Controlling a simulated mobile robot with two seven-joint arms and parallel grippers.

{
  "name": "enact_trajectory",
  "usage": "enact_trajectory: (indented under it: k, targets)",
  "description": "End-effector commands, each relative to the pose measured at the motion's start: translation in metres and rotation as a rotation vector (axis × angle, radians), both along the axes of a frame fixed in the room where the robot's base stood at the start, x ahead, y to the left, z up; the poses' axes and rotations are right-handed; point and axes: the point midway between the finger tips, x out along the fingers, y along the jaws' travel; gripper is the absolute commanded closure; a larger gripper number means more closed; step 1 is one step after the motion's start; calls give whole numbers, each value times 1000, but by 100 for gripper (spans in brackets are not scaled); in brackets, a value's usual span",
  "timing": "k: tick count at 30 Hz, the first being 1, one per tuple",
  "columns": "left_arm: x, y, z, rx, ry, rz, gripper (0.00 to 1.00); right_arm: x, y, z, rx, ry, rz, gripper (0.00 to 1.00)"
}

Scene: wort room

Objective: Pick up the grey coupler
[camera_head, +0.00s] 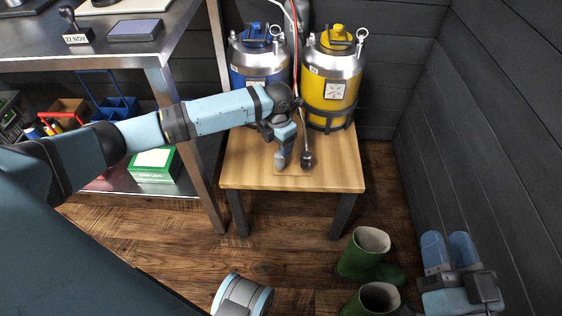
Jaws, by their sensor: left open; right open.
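The grey coupler (307,159) is a small dark piece at the lower end of a thin line, on the front part of a low wooden table (340,175). My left gripper (281,160) points down just left of the coupler, close to the tabletop. Its fingers overlap in this view, so the gap between them is hard to see, and it is open. I cannot tell whether it touches the coupler. My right gripper (448,243) is open and empty at the lower right, far from the table, with its two blue fingers pointing up.
A blue-banded keg (257,62) and a yellow-banded keg (333,70) stand at the table's back. Red and white lines hang between them. Green boots (360,254) stand on the floor. A metal bench (160,62) is at left, and a dark wall (480,110) at right.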

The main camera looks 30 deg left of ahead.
Motion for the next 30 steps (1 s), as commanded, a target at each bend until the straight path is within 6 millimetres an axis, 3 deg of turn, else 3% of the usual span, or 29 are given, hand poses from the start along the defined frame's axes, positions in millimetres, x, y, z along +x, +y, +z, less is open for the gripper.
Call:
enact_trajectory:
  k: [3,8,14,18,27,30]
  targets:
    - [0,-1,-19,-1,0,1,35,1,1,-11,-14,25,9,57]
    - [0,-1,-29,-2,-2,1,35,1,1,-17,-24,44,15,57]
    - [2,-4,-61,-2,0,2,35,1,3,-49,-65,118,42,57]
    - [2,-4,-74,-1,-2,2,35,0,4,-59,-88,156,57,57]
    - [2,-3,-77,-1,-2,2,35,0,5,-60,-94,169,62,57]
    - [2,-3,-77,-1,-2,2,56,0,5,-60,-94,169,62,57]
